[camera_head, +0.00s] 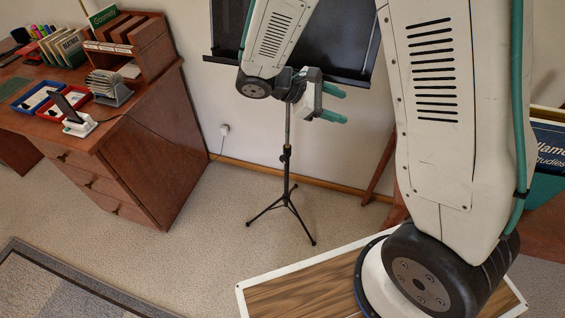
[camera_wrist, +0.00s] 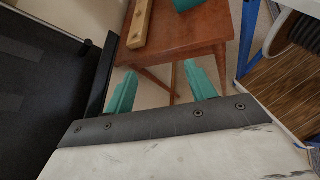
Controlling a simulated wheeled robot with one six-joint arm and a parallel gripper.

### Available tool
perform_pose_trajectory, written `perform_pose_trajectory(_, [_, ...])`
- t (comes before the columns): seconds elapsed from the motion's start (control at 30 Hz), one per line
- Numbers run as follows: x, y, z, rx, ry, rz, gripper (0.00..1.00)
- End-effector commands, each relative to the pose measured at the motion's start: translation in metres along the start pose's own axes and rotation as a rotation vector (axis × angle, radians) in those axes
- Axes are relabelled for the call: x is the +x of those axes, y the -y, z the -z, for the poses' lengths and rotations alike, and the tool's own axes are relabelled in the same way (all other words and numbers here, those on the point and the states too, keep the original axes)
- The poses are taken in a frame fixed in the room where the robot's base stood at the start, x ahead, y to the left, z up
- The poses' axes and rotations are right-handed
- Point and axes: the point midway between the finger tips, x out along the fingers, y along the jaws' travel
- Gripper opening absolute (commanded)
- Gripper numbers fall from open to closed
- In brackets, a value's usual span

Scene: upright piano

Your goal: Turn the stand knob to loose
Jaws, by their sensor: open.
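The black music stand has its tripod base (camera_head: 286,206) on the carpet and a dark desk (camera_head: 345,38) on top. Its small knob (camera_head: 285,153) shows on the pole, below my gripper and to its left in the head view. My gripper (camera_head: 341,105) is open and empty, just under the desk and right of the pole, with teal fingers pointing right. Its fingers also show in the wrist view (camera_wrist: 162,88), with nothing between them. There the black desk (camera_wrist: 35,80) fills the left side, and the knob is not visible.
A wooden desk (camera_head: 130,140) with trays and books stands at the left. In the wrist view a brown wooden table (camera_wrist: 190,35) with a wooden strip on it lies beyond the fingers. A dark blue book (camera_head: 548,148) is at the right edge. Carpet around the tripod is clear.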

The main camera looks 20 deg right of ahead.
Motion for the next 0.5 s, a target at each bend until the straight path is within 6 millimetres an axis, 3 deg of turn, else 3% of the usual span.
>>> perform_pose_trajectory(0.03, [0.002,-0.005,0.021,-0.060,0.042,-0.059,0.56])
perform_pose_trajectory(0.27, [0.003,-0.025,0.114,-0.308,0.202,-0.353,0.56])
perform_pose_trajectory(0.5, [0.009,-0.012,0.235,-0.581,0.347,-0.697,0.56])
